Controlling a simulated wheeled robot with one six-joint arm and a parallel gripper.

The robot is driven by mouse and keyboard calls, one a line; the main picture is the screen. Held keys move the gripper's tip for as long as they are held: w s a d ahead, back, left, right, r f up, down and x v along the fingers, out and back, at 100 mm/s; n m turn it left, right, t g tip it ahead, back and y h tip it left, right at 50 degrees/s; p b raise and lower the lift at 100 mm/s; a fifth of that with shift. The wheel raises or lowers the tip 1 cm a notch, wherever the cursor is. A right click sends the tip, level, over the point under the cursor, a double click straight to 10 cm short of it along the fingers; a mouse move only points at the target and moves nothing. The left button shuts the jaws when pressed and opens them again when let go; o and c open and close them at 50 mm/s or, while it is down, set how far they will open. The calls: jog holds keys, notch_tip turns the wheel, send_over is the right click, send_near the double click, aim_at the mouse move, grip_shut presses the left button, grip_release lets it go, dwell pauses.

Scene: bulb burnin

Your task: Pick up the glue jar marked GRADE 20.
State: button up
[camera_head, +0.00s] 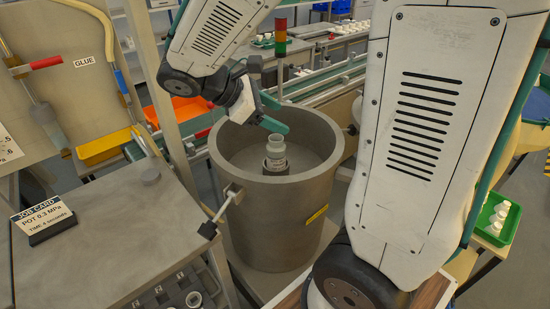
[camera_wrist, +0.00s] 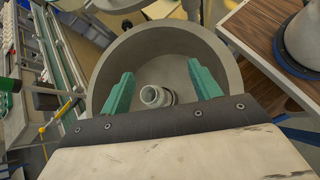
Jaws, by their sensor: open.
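A pale jar (camera_head: 275,148) with an open round mouth stands upright inside a large grey pot, on or in a dark holder. Its marking is too small to read. In the wrist view the jar (camera_wrist: 154,96) lies between and beyond the two green fingers. My gripper (camera_head: 272,114) is at the pot's rim, above the jar, with its fingers apart and empty. In the wrist view my gripper (camera_wrist: 162,88) is spread wide, one finger each side of the jar, not visibly touching it.
The grey pot's (camera_head: 325,215) wall surrounds the jar. A bench (camera_head: 110,250) with a job card (camera_head: 44,218) reading POT 0.3 MPa stands left. A GLUE panel, a conveyor (camera_head: 320,85) and a signal tower (camera_head: 280,38) are behind. A green tray (camera_head: 490,238) of white items is right.

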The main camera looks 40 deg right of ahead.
jog(key=w+f+n+h, duration=0.2)
jog(key=w+n+h, duration=0.15)
jog(key=w, duration=0.25)
send_near(274, 138)
jog(key=shift+n+t, duration=0.25)
jog(key=shift+t, duration=0.05)
jog(key=x, duration=0.5)
jog(key=shift+s+d+f, duration=0.1)
jog(key=shift+s+d, duration=0.05)
jog(key=shift+s, duration=0.2)
jog(key=shift+x, duration=3.6)
grip_shut()
